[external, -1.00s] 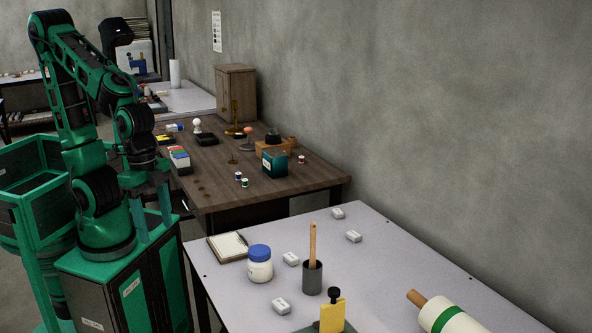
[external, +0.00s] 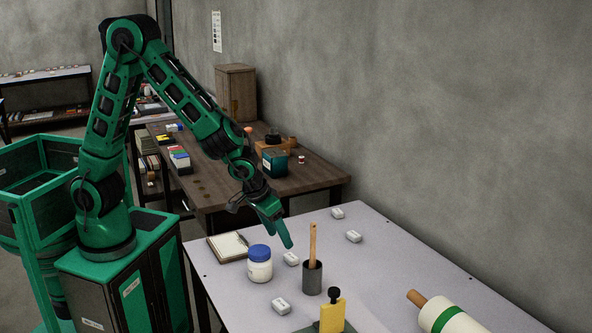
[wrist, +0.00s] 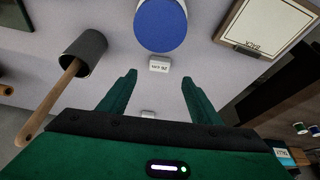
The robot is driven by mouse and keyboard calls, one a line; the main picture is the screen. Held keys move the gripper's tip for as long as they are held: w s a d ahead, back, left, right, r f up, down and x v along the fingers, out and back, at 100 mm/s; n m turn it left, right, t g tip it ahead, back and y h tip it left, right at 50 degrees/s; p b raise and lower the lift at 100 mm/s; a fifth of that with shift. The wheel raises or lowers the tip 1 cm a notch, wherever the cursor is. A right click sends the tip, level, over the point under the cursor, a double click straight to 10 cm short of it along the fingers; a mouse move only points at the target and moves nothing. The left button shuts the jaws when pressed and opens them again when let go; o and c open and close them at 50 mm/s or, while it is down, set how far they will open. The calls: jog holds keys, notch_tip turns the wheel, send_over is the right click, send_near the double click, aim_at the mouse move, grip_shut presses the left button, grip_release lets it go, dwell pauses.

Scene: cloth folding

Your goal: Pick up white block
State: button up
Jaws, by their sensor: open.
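Several white blocks lie on the light grey table. One white block (external: 291,259) sits between the blue-lidded jar and the dark cup; it also shows in the wrist view (wrist: 159,66), beyond my fingertips and roughly midway between them. Other white blocks lie at the front (external: 281,305) and farther back (external: 338,213), (external: 354,236). My gripper (external: 287,245) points down just above the block between jar and cup. In the wrist view, my gripper (wrist: 155,82) has its two green fingers spread with nothing held. The exact height above the block is hard to tell.
The white jar with blue lid (external: 260,264) stands close to the block's left. The dark cup (external: 312,279) with a wooden stick stands close on its right.

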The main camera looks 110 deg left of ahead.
aim_at(290, 257)
jog(key=shift+x, duration=4.45)
jog(key=shift+w, duration=0.1)
jog(key=c, duration=1.1)
